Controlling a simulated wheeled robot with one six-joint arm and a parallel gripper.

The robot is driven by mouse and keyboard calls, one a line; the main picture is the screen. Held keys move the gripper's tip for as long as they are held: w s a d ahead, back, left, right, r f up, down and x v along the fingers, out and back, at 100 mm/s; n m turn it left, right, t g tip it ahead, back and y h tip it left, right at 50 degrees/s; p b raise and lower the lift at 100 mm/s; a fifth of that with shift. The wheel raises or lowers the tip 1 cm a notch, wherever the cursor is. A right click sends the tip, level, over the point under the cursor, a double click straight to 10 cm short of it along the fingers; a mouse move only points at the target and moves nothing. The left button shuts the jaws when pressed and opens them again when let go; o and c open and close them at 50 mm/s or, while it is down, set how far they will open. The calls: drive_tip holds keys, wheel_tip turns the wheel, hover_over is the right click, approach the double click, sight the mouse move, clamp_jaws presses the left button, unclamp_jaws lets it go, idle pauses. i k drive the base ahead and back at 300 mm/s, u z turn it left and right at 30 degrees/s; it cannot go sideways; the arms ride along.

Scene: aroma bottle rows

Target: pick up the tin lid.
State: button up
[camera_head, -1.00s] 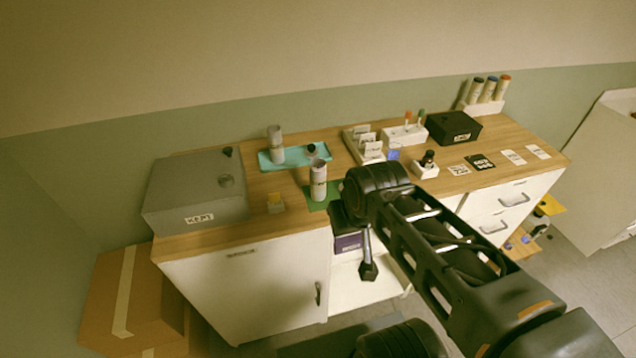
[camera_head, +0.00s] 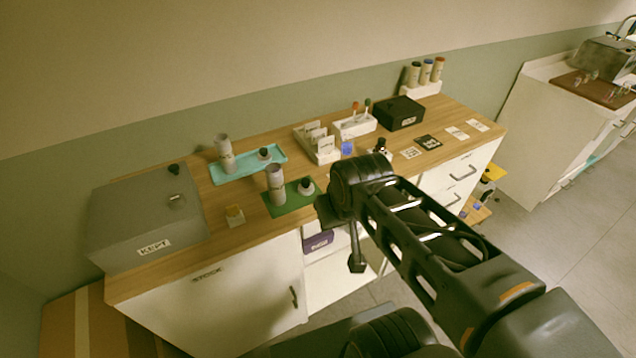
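I cannot tell for sure which piece is the tin lid. A small round piece with a dark knob (camera_head: 306,187) lies on the green mat (camera_head: 283,208), beside an upright grey-beige cylinder (camera_head: 276,186). A similar dark-knobbed piece (camera_head: 264,154) lies on the teal tray (camera_head: 236,174), beside another upright cylinder (camera_head: 225,155). The end of my arm, with my gripper (camera_head: 356,263), hangs in front of the counter's front edge, right of and below the green mat, apart from both pieces. Its fingers are too small and dark to read.
A grey box marked KEPT (camera_head: 140,225) stands at the counter's left end, near a small yellow-topped block (camera_head: 235,214). White card holders (camera_head: 318,146), a black box (camera_head: 399,113) and flat cards (camera_head: 428,142) stand or lie to the right. Bare wood (camera_head: 205,245) shows along the left front.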

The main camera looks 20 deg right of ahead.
sight(306, 188)
drive_tip(key=k, duration=0.5)
drive_tip(key=z, duration=1.3)
drive_tip(key=i, duration=1.15)
drive_tip(key=u, duration=2.6)
